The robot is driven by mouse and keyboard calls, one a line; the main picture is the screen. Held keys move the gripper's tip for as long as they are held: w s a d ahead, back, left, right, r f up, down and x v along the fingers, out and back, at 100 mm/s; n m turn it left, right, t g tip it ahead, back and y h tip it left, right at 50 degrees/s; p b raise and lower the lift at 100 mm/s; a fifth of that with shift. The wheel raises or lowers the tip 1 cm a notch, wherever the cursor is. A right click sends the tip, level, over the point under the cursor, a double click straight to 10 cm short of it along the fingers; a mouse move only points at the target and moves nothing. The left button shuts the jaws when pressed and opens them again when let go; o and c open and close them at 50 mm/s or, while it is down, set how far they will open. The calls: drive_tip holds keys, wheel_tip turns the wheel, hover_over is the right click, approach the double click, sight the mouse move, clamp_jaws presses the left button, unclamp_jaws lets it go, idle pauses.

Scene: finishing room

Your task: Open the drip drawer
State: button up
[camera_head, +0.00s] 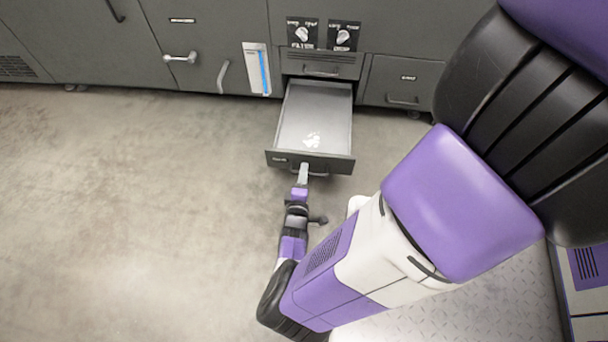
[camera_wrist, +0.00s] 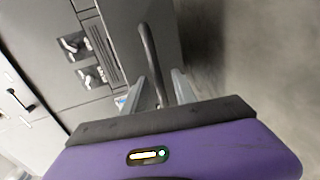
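The drip drawer (camera_head: 314,125) is pulled well out of the grey cabinet in the head view. Its tray is shallow and pale, with a white mark on the floor near the front. Its dark front panel (camera_head: 338,165) carries a bar handle (camera_head: 318,174). My gripper (camera_head: 303,174) is at that handle, left of its middle. In the wrist view the curved handle (camera_wrist: 148,48) runs between the two fingers of my gripper (camera_wrist: 166,88), which are closed around it. The exact contact at the fingertips is small and partly hidden.
Above the drawer are a closed panel with a handle (camera_head: 321,71) and two knobs (camera_head: 303,34) (camera_head: 343,37). A closed drawer (camera_head: 402,82) is to the right. A blue-striped gauge (camera_head: 258,70) and a lever (camera_head: 180,57) are to the left. The floor (camera_head: 130,200) at left is clear.

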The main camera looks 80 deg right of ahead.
drive_tip(key=shift+d, duration=0.45)
clamp_jaws()
drive_tip(key=shift+a+f, duration=0.1)
idle(1.0)
